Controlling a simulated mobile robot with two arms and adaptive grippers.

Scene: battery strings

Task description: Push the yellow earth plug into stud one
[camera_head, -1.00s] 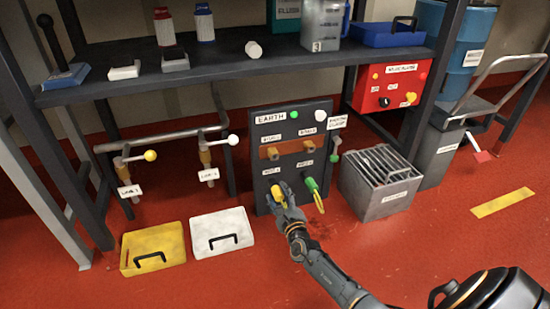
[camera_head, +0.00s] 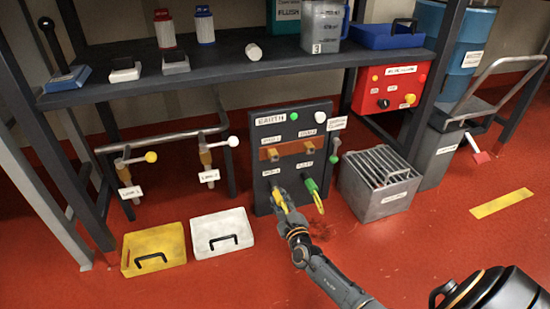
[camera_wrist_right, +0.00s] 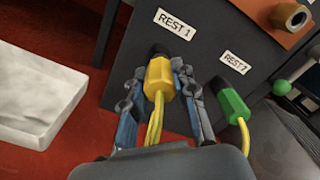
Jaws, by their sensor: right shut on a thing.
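The yellow plug (camera_wrist_right: 158,76) is between the fingers of my right gripper (camera_wrist_right: 158,85) in the wrist view. Its dark tip points at the panel just under the REST 1 label, and a yellow cable trails back toward my wrist. In the head view my right gripper (camera_head: 281,196) is at the lower left of the dark EARTH panel (camera_head: 262,201), covering most of the plug. The gripper is shut on the plug. Whether the tip is still seated in the rest is unclear. Two brown studs, left (camera_head: 273,154) and right (camera_head: 309,148), stick out of the copper-coloured bar above. My left gripper is out of view.
A green plug (camera_head: 311,184) with yellow cable sits at REST 2, close to the right of my gripper; it also shows in the wrist view (camera_wrist_right: 231,104). A grey slotted box (camera_head: 385,204) stands right of the panel. White (camera_head: 222,249) and yellow (camera_head: 153,270) trays lie left.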

